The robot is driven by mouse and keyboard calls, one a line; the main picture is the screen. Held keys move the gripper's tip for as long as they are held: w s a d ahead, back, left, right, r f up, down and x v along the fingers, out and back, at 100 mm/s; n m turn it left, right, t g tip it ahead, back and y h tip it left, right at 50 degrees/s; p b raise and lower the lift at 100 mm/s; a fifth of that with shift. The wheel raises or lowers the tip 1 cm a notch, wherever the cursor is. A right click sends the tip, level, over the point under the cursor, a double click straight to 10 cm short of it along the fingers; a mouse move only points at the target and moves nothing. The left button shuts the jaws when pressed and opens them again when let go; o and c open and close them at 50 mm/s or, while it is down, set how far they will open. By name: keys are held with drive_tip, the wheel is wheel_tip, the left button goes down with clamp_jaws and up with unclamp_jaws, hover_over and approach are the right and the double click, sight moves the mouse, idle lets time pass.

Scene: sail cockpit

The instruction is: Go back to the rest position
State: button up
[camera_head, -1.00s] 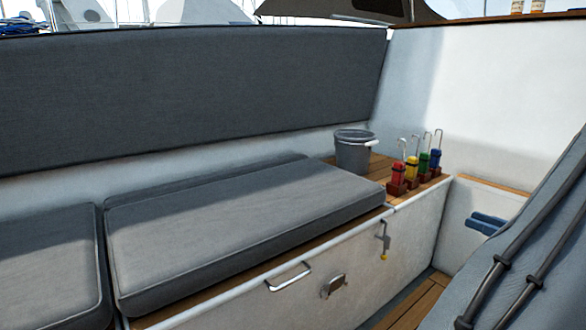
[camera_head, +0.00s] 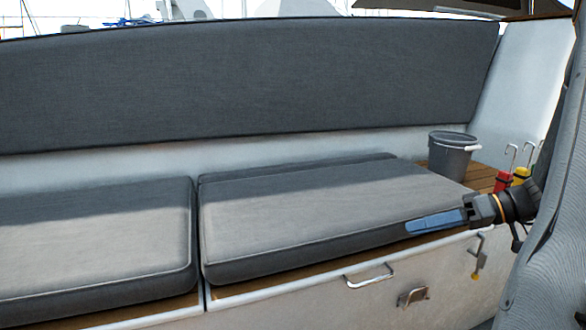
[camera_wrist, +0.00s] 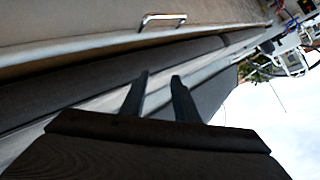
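My gripper (camera_head: 420,224) shows at the right of the head view, with blue fingers on a black wrist. It appears in front of the right seat cushion (camera_head: 310,215). I cannot tell its exact distance from the cushion. In the wrist view, the two fingers of my gripper (camera_wrist: 160,76) stand apart with nothing between them, so it is open and empty.
A grey bucket (camera_head: 452,155) and red (camera_head: 502,182) and yellow (camera_head: 520,176) handled items stand on the wooden ledge. Below the cushion are a metal handle (camera_head: 370,276), a latch (camera_head: 412,297) and a hook (camera_head: 477,250). A grey backrest (camera_head: 250,80) runs behind.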

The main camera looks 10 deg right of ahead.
drive_tip(key=s+a+f+n+g+h+b, duration=0.15)
drive_tip(key=a+g, duration=0.25)
drive_tip(key=a, duration=0.9)
drive_tip(key=a+f+g+h+b, duration=0.15)
drive_tip(key=a+g, duration=0.25)
drive_tip(key=a, duration=0.9)
drive_tip(key=s+a+f+n+h+b, duration=0.1)
drive_tip(key=s+a+f+h+b, duration=0.15)
drive_tip(key=s+a, duration=0.65)
drive_tip(key=s+a+f+n+h+b, duration=0.1)
drive_tip(key=s+a+f+h+b, duration=0.15)
drive_tip(key=s+a, duration=0.65)
drive_tip(key=d+r+m+h+p, duration=0.1)
drive_tip(key=d+r+m+p, duration=0.1)
drive_tip(key=d+r+p, duration=0.4)
drive_tip(key=d+r+m+p, duration=0.2)
drive_tip(key=d+r+p, duration=0.5)
drive_tip(key=r+p, duration=0.6)
drive_tip(key=d+r+m+h+p, duration=0.1)
drive_tip(key=d+r+p, duration=0.6)
drive_tip(key=p, duration=1.2)
drive_tip(key=shift+w+r+m+t+h+p, duration=0.4)
drive_tip(key=shift+r+m, duration=0.35)
drive_tip(key=shift+r, duration=0.75)
